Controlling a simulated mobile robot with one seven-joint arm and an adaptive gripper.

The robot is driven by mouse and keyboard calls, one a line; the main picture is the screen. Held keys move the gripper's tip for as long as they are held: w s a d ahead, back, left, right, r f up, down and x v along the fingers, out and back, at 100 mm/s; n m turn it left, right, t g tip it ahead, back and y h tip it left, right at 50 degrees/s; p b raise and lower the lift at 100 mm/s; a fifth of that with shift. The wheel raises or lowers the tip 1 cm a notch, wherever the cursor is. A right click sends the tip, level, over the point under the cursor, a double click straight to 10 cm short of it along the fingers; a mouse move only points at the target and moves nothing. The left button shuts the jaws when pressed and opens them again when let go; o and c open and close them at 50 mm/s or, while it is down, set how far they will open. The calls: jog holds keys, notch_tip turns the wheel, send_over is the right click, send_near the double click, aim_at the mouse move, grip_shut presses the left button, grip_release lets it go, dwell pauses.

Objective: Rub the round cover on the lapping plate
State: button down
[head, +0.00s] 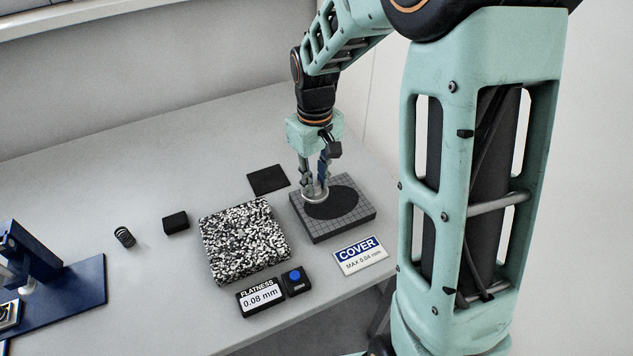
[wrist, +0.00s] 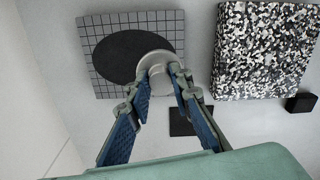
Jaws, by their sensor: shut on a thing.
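The lapping plate (head: 338,228) is a grey block with a grid of lines and a dark oval patch (head: 340,203) on top. It also shows in the wrist view (wrist: 101,22). The round cover (wrist: 143,63) is a pale metal disc with a raised knob. It sits at the edge of the dark patch, over the plate; in the head view (head: 310,196) it is at the plate's left part. Whether it touches the plate is hard to tell. My gripper (head: 315,190) is above it, shut on the cover's knob (wrist: 158,78).
A speckled black-and-white block (head: 245,240) stands left of the plate. A flat black pad (head: 268,179) lies behind. A flatness readout (head: 261,297) with a blue button (head: 295,275) and a cover sign (head: 360,256) are in front. A black block (head: 175,221), spring (head: 124,237) and blue stand (head: 60,300) are left.

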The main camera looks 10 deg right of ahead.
jog(key=shift+r+p, duration=0.85)
jog(key=shift+r, duration=0.5)
